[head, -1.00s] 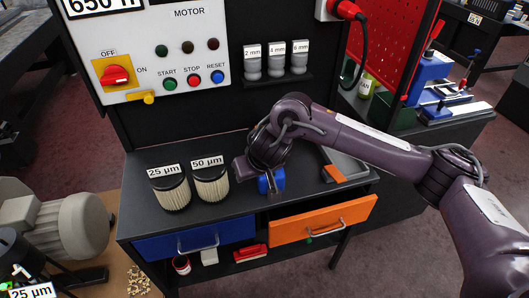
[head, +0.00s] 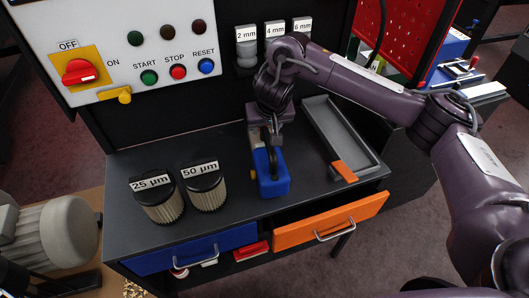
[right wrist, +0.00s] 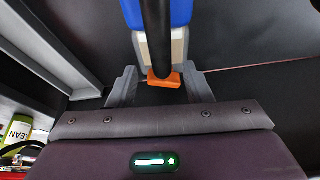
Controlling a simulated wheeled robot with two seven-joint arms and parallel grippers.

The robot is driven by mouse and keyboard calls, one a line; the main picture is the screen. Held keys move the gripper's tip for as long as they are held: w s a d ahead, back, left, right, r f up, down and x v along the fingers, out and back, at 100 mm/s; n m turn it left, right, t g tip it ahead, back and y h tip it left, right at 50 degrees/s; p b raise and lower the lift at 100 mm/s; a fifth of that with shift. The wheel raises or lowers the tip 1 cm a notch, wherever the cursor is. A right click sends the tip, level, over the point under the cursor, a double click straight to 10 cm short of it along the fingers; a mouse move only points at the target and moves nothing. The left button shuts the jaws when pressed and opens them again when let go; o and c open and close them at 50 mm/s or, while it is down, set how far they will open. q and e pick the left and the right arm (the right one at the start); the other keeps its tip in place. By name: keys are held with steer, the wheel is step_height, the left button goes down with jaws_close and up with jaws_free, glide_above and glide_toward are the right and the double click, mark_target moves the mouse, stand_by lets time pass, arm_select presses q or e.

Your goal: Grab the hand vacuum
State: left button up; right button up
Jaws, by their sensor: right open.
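The hand vacuum (head: 272,180) is blue with a black handle and lies on the dark table top, right of the two filters. In the right wrist view the hand vacuum (right wrist: 178,12) shows its blue body, a pale section, the black handle and an orange part at the near end. My right gripper (head: 271,135) is at the handle end, at the far side of the vacuum. In the right wrist view the right gripper (right wrist: 159,75) has its fingers apart, one on each side of the handle's orange end. I cannot tell whether they touch it. My left gripper is not in view.
Filters marked 25 µm (head: 160,206) and 50 µm (head: 208,195) stand to the left. A grey tray (head: 340,135) with an orange end is close on the right. Behind are labelled nozzles and a control panel (head: 140,45). Blue and orange drawers are in front.

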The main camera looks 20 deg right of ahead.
steer(key=x, duration=0.4)
steer(key=shift+s+a+f+b, duration=0.1)
steer(key=shift+a+b, duration=0.05)
steer(key=shift+b, duration=0.15)
steer(key=shift+f, duration=0.2)
jaws_close()
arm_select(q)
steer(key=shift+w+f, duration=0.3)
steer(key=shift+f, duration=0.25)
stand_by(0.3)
arm_select(e)
steer(key=shift+w+r, duration=0.2)
steer(key=shift+w, duration=0.05)
